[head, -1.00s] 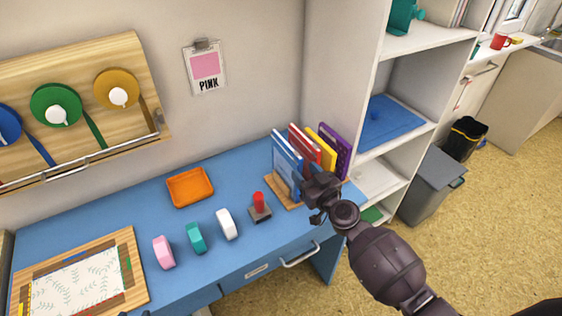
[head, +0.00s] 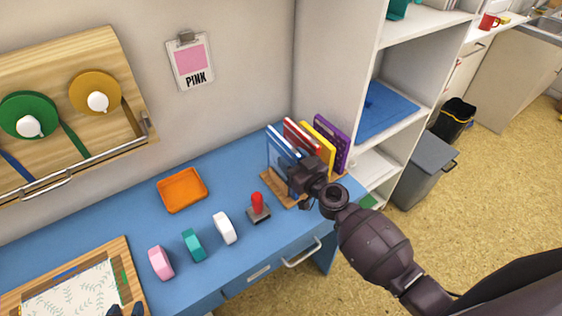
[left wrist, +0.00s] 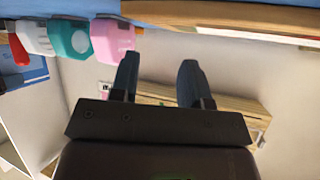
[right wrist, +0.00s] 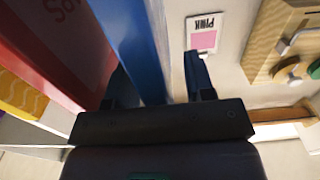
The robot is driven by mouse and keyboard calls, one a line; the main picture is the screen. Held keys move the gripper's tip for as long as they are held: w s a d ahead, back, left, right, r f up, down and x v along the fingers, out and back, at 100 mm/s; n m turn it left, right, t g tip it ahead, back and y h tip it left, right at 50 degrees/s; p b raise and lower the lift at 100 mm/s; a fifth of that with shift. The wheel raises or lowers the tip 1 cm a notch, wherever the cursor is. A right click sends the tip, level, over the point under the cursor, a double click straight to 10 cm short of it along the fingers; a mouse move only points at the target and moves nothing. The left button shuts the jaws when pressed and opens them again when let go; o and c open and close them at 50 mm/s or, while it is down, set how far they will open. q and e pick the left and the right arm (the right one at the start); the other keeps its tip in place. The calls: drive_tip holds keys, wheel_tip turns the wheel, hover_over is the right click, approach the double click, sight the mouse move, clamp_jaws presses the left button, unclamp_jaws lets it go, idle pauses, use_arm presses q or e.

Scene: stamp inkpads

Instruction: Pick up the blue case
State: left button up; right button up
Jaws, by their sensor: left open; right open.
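The blue case (head: 280,148) stands upright at the left end of a row of cases in a wooden rack on the blue desk. It also shows close up in the right wrist view (right wrist: 144,45). My right gripper (head: 296,180) is at the front edge of the case, hiding its lower part in the head view. In the right wrist view the open fingers (right wrist: 157,82) have the blue case between them, one finger in the gap beside the red case. My left gripper (left wrist: 159,75) is open and empty; its tips barely show at the bottom of the head view (head: 125,310).
Red (head: 300,135), yellow (head: 319,147) and purple (head: 332,140) cases stand close beside the blue one. A red-handled stamp (head: 257,206), white, teal and pink inkpads and an orange tray (head: 182,190) are left of the rack. White shelves (head: 401,120) rise at right.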

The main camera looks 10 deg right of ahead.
clamp_jaws()
idle(0.3)
